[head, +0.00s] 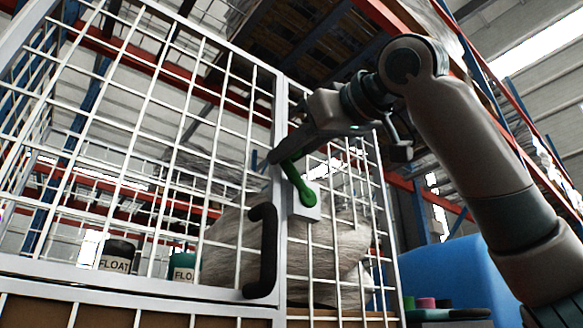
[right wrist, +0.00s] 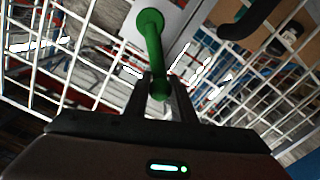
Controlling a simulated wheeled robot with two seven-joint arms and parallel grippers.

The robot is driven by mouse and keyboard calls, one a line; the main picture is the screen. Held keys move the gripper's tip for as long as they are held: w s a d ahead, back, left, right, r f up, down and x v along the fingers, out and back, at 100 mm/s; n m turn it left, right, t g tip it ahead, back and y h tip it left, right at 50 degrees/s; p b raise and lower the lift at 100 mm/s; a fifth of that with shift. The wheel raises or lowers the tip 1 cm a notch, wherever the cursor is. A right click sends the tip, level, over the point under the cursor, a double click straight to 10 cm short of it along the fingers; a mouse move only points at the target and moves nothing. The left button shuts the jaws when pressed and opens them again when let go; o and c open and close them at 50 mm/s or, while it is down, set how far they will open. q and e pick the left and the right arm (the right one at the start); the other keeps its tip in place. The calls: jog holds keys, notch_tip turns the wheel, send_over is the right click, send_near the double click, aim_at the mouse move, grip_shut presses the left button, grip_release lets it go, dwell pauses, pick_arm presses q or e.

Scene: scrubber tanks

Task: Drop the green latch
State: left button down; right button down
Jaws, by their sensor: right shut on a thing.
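The green latch (head: 299,183) is on a light plate (head: 304,204) at the edge of a white mesh cage door. Its pivot end is at the lower right and its arm slants up to the left. My right gripper (head: 278,158) is at the upper end of the latch. In the right wrist view the latch (right wrist: 154,50) runs from its round pivot down between the two fingers of the right gripper (right wrist: 160,98), which is shut on its free end. My left gripper is not in view.
A black door handle (head: 265,250) stands out left of the latch. Behind the white mesh (head: 130,150) are containers marked FLOAT (head: 116,257) and a wrapped load (head: 235,250). A blue rounded object (head: 448,275) stands at the right, with small coloured items before it.

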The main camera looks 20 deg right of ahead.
aim_at(262, 190)
jog(key=shift+a+f+n, duration=0.35)
jog(key=shift+f+n, duration=0.2)
jog(key=shift+n, duration=0.05)
jog(key=shift+a+f+n, duration=0.2)
jog(key=shift+n, duration=0.2)
jog(key=n, duration=0.1)
jog(key=f, duration=0.1)
jog(key=a+n, duration=0.1)
jog(key=shift+s+f+n+b, duration=0.25)
jog(key=shift+f+n+b, duration=0.05)
jog(key=shift+f, duration=0.1)
jog(key=f+n, duration=0.1)
jog(key=n, duration=0.1)
jog(key=shift+s+a+f+n, duration=0.1)
jog(key=shift+a+f+n, duration=0.15)
jog(key=shift+f+n, duration=0.1)
jog(key=shift+a+f+n+b, duration=0.1)
jog(key=shift+f+n+b, duration=0.3)
jog(key=shift+f+n, duration=0.6)
jog(key=shift+n, duration=0.25)
jog(key=c, duration=1.8)
grip_release()
jog(key=shift+c, duration=0.2)
jog(key=o, duration=0.3)
jog(key=shift+s+r, duration=0.1)
jog(key=shift+r, duration=0.1)
